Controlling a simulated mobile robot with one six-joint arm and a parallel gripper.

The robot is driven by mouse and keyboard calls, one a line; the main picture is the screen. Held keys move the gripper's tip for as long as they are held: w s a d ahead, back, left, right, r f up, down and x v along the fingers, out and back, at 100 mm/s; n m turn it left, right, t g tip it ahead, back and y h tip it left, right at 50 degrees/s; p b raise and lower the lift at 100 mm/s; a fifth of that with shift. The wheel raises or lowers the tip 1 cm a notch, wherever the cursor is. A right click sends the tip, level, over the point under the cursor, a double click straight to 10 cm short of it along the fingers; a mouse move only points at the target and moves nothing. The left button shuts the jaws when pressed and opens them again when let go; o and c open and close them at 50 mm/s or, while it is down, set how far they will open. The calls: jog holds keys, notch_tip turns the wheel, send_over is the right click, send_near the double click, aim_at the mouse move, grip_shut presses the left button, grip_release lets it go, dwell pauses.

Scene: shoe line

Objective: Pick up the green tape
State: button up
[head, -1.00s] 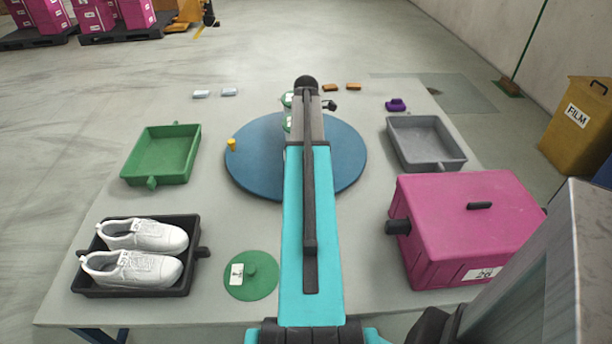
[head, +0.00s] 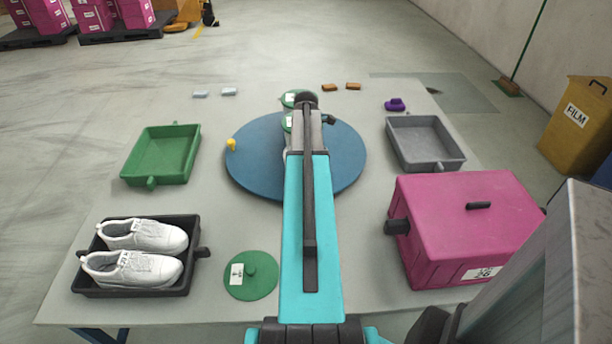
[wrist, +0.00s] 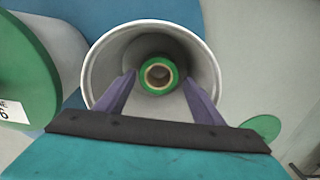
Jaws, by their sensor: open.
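The green tape (wrist: 159,74) is a roll with a tan core around a dark hole. In the wrist view it sits deep inside a round, open, whitish container (wrist: 92,66). My gripper (wrist: 158,79) is open, its two fingers pointing into the container's mouth on either side of the roll in the picture. I see no contact with the tape, and the depth between them is hard to tell. In the head view my arm hides the tape and the fingers.
A green-lidded container (wrist: 24,75) stands close on the left in the wrist view. The head view shows a blue turntable (head: 253,160), a green tray (head: 160,156), a grey tray (head: 426,145), a pink box (head: 465,230), a shoe tray (head: 196,235) and a flat green lid (head: 250,275).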

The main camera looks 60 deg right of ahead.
jog(key=shift+d+f, duration=0.1)
jog(key=shift+f, duration=1.95)
jog(key=c, duration=0.9)
jog(key=shift+o, duration=0.2)
jog(key=shift+r, duration=0.15)
notch_tip(320, 180, up, 10)
jog(key=shift+r+p, duration=2.15)
jog(key=shift+r, duration=0.05)
